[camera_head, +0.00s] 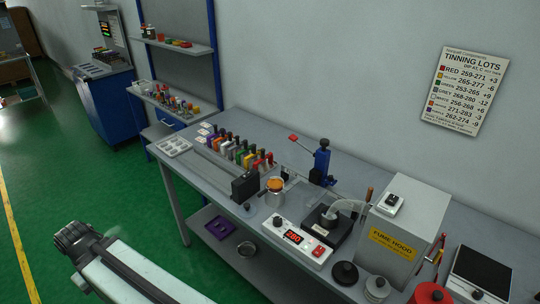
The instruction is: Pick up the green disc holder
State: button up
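A row of small coloured holders with dark upright tops stands on the grey bench, left of its middle. My pale arm reaches in at the lower left, apart from the bench and the row. No gripper fingers show.
A long bar and a black block (245,186) lie in front of the row. A white tray (175,147) is at the bench's left end. A blue lever press (321,163), red-display unit (298,240) and fume hood (405,232) stand to the right. Green floor is clear at left.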

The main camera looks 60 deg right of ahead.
aim_at(246, 150)
jog(key=u, duration=0.15)
jog(key=i, duration=0.85)
jog(key=z, duration=0.05)
